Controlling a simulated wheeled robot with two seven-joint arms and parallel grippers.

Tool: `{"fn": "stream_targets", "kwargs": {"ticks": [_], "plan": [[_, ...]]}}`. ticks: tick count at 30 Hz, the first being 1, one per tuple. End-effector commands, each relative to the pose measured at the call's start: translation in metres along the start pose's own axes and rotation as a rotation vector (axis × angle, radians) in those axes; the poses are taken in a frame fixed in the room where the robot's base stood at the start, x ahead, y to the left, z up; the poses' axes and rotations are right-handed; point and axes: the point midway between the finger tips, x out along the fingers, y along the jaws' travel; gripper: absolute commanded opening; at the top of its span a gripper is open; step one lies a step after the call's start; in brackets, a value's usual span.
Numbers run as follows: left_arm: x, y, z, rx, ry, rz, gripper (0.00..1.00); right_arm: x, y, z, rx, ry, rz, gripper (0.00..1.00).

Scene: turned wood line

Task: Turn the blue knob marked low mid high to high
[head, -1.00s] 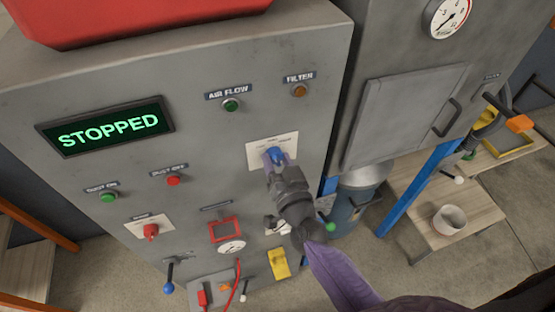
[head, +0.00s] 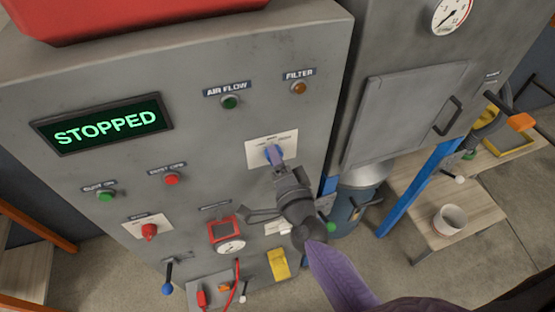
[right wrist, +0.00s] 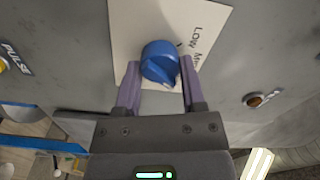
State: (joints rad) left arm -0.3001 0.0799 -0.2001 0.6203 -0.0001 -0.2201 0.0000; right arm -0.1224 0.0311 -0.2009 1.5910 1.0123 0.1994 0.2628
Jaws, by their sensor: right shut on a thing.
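The blue knob (head: 275,152) sits on a pale label plate (head: 259,153) on the grey cabinet front. In the right wrist view the knob (right wrist: 160,62) stands between the two purple fingers of my right gripper (right wrist: 160,85). The right gripper (head: 275,156) is shut on the knob, reaching up from below. The word LOW and part of MID show on the label plate (right wrist: 128,25) right of the knob; the rest is hidden by a finger. I cannot tell which mark the knob points to. My left gripper is not in view.
The display (head: 103,123) reads STOPPED. A red knob (head: 149,231) is lower left. A grey door with a handle (head: 447,116) is to the right.

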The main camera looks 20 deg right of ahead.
Motion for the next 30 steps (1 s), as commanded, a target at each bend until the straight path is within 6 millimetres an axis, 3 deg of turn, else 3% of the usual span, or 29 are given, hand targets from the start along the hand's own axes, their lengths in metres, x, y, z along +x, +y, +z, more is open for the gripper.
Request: {"fn": "stream_targets", "kwargs": {"ticks": [12, 30], "plan": [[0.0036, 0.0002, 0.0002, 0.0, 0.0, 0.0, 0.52, -0.0003, 0.0011, 0.0003, 0.185, 0.0, 0.002, 0.0], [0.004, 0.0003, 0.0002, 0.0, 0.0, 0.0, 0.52, -0.0003, 0.0011, 0.0004, 0.216, 0.0, 0.002, 0.0]]}}
